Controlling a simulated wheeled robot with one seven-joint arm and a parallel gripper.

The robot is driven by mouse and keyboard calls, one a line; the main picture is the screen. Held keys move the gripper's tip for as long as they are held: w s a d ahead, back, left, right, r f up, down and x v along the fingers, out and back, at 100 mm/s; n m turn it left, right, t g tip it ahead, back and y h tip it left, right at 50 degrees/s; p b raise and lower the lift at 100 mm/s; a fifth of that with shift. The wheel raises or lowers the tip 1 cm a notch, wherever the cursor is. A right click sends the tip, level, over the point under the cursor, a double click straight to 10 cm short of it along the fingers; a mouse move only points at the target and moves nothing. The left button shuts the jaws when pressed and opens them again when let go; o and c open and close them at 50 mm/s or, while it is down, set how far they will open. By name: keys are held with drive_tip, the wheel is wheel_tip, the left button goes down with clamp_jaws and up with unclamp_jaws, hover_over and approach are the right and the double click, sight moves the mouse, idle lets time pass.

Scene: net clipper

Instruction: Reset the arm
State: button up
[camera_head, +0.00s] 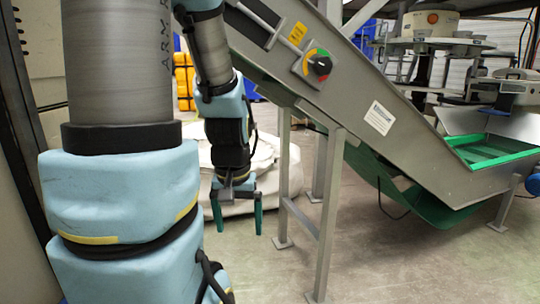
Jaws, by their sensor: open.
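My arm hangs down in the left half of the head view, with light blue joint covers and grey links. My gripper (238,218) points downward at its end. Its two green fingers are apart and nothing is between them. It hangs in front of a whitish bag-like bundle (268,165) on the floor, left of the grey metal legs of the conveyor. I cannot tell its exact distance from those legs.
A sloping grey conveyor (365,120) with a dial (319,65) runs down to the right. A green tray (490,149) sits at its lower end. Its leg (328,210) stands close to the right of my gripper. The concrete floor (400,270) in front is clear.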

wheel_tip(320, 180, up, 27)
drive_tip(key=p, duration=2.5)
drive_tip(key=shift+r+p, duration=0.15)
drive_tip(key=shift+p, duration=0.25)
drive_tip(key=shift+o, duration=0.4)
drive_tip(key=shift+r, duration=0.15)
drive_tip(key=shift+o, duration=0.2)
